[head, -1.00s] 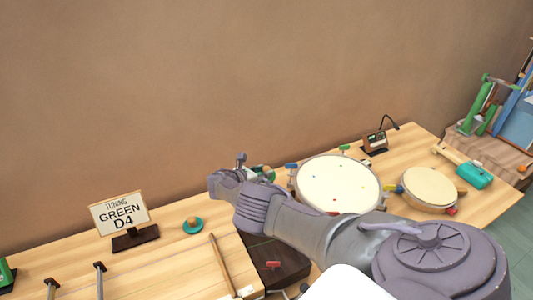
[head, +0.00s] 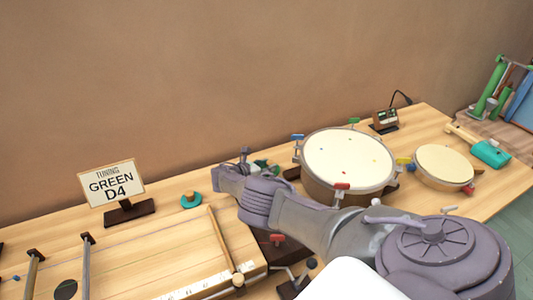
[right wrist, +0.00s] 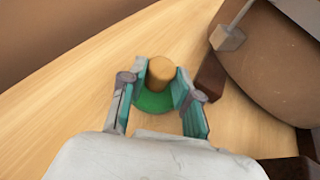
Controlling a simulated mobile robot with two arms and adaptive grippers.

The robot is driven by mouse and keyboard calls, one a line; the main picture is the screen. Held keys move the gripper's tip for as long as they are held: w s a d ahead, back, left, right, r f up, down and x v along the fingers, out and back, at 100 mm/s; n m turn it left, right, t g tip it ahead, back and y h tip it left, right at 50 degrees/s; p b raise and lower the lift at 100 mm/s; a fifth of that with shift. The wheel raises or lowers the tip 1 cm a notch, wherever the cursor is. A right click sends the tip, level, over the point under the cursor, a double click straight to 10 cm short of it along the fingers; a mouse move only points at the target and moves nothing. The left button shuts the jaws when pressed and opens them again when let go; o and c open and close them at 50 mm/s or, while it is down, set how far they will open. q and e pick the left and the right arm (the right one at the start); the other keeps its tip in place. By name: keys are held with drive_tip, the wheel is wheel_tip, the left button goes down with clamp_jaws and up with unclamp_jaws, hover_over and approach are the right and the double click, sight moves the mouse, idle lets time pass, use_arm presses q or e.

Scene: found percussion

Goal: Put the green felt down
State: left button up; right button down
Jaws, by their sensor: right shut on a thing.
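The green felt (right wrist: 152,103) is a round green pad with a tan, cork-like knob (right wrist: 161,71) on top. In the right wrist view my right gripper (right wrist: 162,80) has its two fingers on either side of the knob, shut on it. The pad shows below the fingertips over pale wood; I cannot tell whether it touches the wood. In the head view my right gripper (head: 262,168) is behind my arm's wrist, left of the large drum (head: 347,160), and the felt is mostly hidden there. My left gripper is not in view.
A teal disc with a knob (head: 190,201) lies by the "TUNING GREEN D4" sign (head: 112,185). A wooden stick (head: 222,240) lies in front. A smaller drum (head: 444,165) and a teal mallet (head: 490,153) are at the right. Bare wood (right wrist: 60,110) surrounds the felt's left side.

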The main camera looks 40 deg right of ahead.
drive_tip(key=shift+r, duration=0.1)
drive_tip(key=c, duration=0.8)
unclamp_jaws()
drive_tip(key=shift+r, duration=0.1)
drive_tip(key=p+v, duration=0.7)
drive_tip(key=v, duration=0.4)
drive_tip(key=shift+a+r, duration=0.1)
drive_tip(key=shift+a, duration=0.05)
drive_tip(key=shift+a+p, duration=0.3)
